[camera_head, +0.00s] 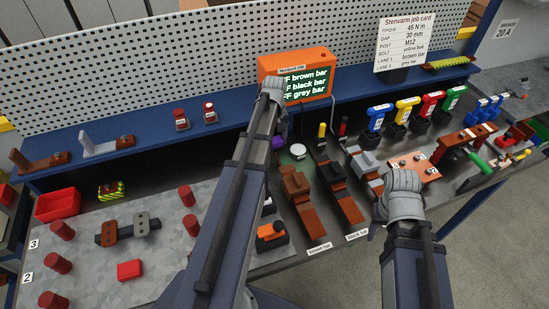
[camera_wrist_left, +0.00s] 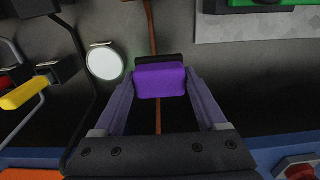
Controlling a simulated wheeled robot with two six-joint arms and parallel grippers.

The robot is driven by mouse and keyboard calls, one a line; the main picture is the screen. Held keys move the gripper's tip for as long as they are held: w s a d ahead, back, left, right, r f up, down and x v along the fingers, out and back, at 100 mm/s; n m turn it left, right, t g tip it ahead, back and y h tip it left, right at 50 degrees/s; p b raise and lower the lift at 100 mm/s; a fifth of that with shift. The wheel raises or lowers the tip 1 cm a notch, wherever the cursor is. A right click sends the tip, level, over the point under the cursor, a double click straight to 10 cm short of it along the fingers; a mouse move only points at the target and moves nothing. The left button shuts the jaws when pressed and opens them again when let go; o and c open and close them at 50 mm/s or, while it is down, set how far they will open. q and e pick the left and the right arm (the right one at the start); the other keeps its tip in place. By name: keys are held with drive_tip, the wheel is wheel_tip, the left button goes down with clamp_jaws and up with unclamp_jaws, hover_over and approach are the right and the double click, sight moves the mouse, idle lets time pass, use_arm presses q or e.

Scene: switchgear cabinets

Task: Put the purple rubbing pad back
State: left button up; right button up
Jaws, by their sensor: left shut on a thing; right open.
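The purple rubbing pad (camera_wrist_left: 160,80) is between the fingertips of my left gripper (camera_wrist_left: 160,88) in the left wrist view, with a black strip along its far side. My left gripper is shut on it. In the head view a small part of the purple pad (camera_head: 278,142) shows beside my left wrist, near the back of the bench; my arm hides the rest. I cannot tell whether the pad touches the surface below. My right gripper (camera_head: 374,222) is over the front right of the bench, mostly hidden by its wrist; no held thing shows.
A round white disc (camera_wrist_left: 104,62) lies close beside the pad; it also shows in the head view (camera_head: 298,151). Yellow-handled (camera_head: 321,131) and black tools stand right of it. Brown, black and grey bar stations fill the bench front. An orange display (camera_head: 296,76) stands behind.

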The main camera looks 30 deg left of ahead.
sight(274, 159)
use_arm(q)
drive_tip(key=shift+f+b, duration=2.45)
drive_tip(key=shift+f, duration=0.65)
drive_tip(key=shift+f, duration=0.1)
drive_tip(key=shift+f+b, duration=0.15)
drive_tip(key=shift+b, duration=0.15)
drive_tip(key=o, duration=1.1)
drive_tip(key=shift+r, duration=0.2)
wheel_tip(274, 159, up, 12)
drive_tip(key=p, duration=1.2)
drive_tip(key=shift+s+r+p, duration=0.1)
drive_tip(key=shift+r+p, duration=0.05)
drive_tip(key=shift+p, duration=0.2)
drive_tip(key=shift+d, duration=0.15)
